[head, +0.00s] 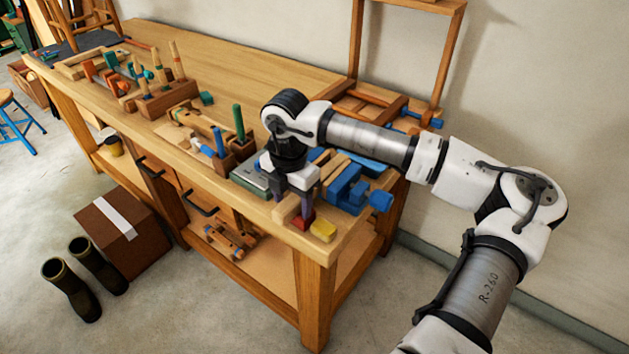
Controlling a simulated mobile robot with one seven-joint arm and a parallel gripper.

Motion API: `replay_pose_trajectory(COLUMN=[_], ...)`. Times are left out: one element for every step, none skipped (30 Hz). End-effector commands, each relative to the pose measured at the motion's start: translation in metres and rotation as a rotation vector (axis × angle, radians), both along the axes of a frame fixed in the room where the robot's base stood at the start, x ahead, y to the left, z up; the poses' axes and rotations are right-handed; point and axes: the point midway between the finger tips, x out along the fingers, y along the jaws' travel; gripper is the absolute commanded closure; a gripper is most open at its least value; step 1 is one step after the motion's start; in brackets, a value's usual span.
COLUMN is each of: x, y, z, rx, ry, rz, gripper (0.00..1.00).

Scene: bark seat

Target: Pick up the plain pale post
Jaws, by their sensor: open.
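My gripper (292,198) is open and points down over the front right end of the workbench, its dark fingers apart. A pale wooden piece (287,212) shows just below and beside the fingers, near the bench edge. It may be the plain pale post, but the gripper partly hides it. I cannot tell whether it lies between the fingers or touches them. Other slim pale upright pieces (177,60) stand in a wooden block (168,100) farther left on the bench.
A red block (303,222) and a yellow block (323,231) sit close to my gripper at the bench corner. A blue vise (350,190) is just right. Green and blue handled tools (239,122) stand left. The bench top (240,62) is clear toward the wall.

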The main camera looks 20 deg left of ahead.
Motion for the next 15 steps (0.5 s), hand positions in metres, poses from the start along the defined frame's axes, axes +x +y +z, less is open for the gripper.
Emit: replay_pose_trajectory(x=[-0.0002, -0.0002, -0.0001, 0.0000, 0.0000, 0.0000, 0.0000, 0.0000, 0.0000, 0.0000, 0.0000, 0.0000, 0.0000, 0.0000, 0.0000], y=[0.0000, 0.0000, 0.0000, -0.0001, -0.0001, -0.0001, -0.0001, -0.0001, -0.0001, -0.0001, -0.0001, -0.0001, -0.0001, -0.0001, -0.0001], z=[-0.0013, -0.0018, -0.0020, -0.0020, -0.0020, -0.0019, -0.0019, -0.0018, -0.0018, -0.0018, -0.0017, -0.0017, -0.0017, -0.0016, -0.0016], rx=[0.000, 0.000, 0.000, 0.000, 0.000, 0.000, 0.000, 0.000, 0.000, 0.000, 0.000, 0.000, 0.000, 0.000, 0.000], ry=[0.001, 0.000, 0.000, 0.000, 0.000, 0.000, 0.000, 0.000, 0.000, 0.000, 0.000, 0.000, 0.000, 0.000, 0.000], rz=[0.000, 0.000, 0.000, 0.000, 0.000, 0.000, 0.000, 0.000, 0.000, 0.000, 0.000, 0.000, 0.000, 0.000, 0.000], gripper=[0.42, 0.42, 0.42, 0.42, 0.42, 0.42, 0.43, 0.47, 0.52, 0.56, 0.60, 0.65, 0.69, 0.73, 0.78])
